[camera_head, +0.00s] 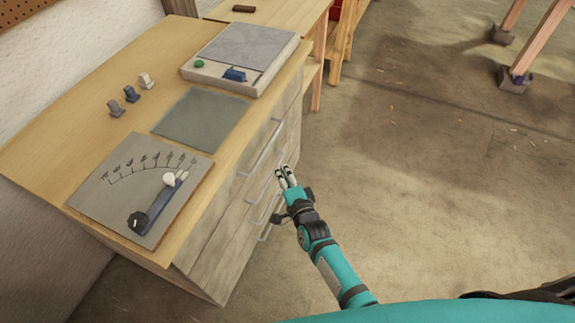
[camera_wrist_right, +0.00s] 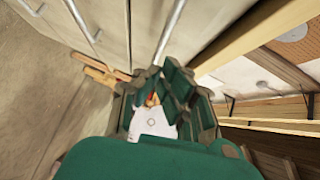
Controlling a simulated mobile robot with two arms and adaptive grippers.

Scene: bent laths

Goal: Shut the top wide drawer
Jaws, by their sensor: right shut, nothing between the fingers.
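The wide drawer chest has pale wooden drawer fronts, one above another, each with a long metal bar handle. The top wide drawer (camera_head: 245,165) lies just under the wooden top, and its handle (camera_head: 263,148) shows clear of my arm. Its front looks close to flush with the chest; I cannot tell whether a small gap remains. My right gripper (camera_head: 285,173) is shut and empty, in front of the drawer fronts beside the handles. Contact cannot be made out. In the right wrist view, the gripper (camera_wrist_right: 160,100) is close to pale fronts with bar handles (camera_wrist_right: 172,28). My left gripper is not in view.
On the chest top (camera_head: 75,120) lie a grey dial board (camera_head: 120,180), a grey-green mat (camera_head: 200,118), a flat grey device (camera_head: 245,50) and small clips (camera_head: 131,94). A wooden bench (camera_head: 285,12) stands behind.

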